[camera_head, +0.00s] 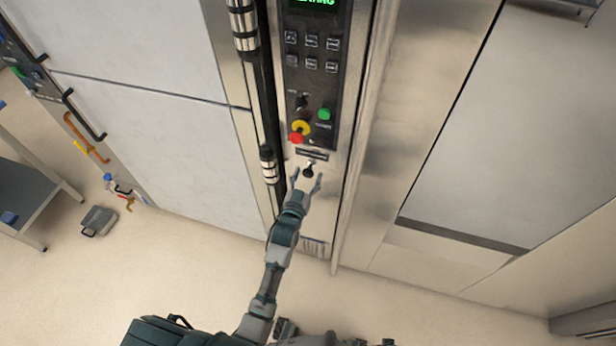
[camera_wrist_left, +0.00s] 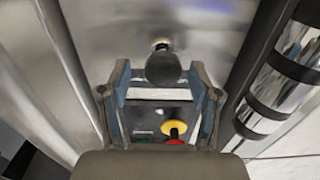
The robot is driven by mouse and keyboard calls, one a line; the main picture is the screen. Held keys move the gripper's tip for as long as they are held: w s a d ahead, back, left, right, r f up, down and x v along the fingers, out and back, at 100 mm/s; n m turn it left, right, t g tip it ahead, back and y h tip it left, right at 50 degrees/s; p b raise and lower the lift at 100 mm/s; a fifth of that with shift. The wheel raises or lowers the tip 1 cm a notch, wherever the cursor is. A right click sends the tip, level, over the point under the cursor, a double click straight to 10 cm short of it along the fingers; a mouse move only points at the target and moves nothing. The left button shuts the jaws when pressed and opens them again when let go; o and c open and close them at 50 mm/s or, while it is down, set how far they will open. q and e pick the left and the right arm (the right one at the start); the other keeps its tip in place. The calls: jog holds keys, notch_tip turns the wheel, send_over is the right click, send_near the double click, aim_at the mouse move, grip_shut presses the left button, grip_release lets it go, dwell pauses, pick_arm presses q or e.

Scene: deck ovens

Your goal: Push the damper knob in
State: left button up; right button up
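The damper knob (camera_head: 308,170) is a black ball on a short metal shaft, low on the oven's narrow control column, under a dark slot. In the left wrist view the knob (camera_wrist_left: 163,68) stands out from the steel panel, with its shaft showing behind it. My left gripper (camera_head: 306,181) is open, its two fingers spread just below and around the knob in the head view. In the left wrist view the left gripper (camera_wrist_left: 161,85) has the knob centred between its fingertips, with a gap on each side. I cannot tell whether anything touches it. My right gripper is not in view.
Above the knob are a red button (camera_head: 296,138), a yellow ring (camera_head: 301,127), a green button (camera_head: 324,114) and a keypad. A vertical dark and chrome handle (camera_head: 268,165) runs close on the left. A steel edge (camera_head: 352,170) rises on the right. The floor below is clear.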

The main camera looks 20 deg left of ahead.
pick_arm(q)
jog(key=shift+a, duration=0.1)
jog(key=shift+s+a, duration=0.1)
jog(key=shift+s, duration=0.05)
jog(key=s, duration=1.1)
jog(key=shift+s, duration=0.3)
jog(key=shift+f, duration=0.1)
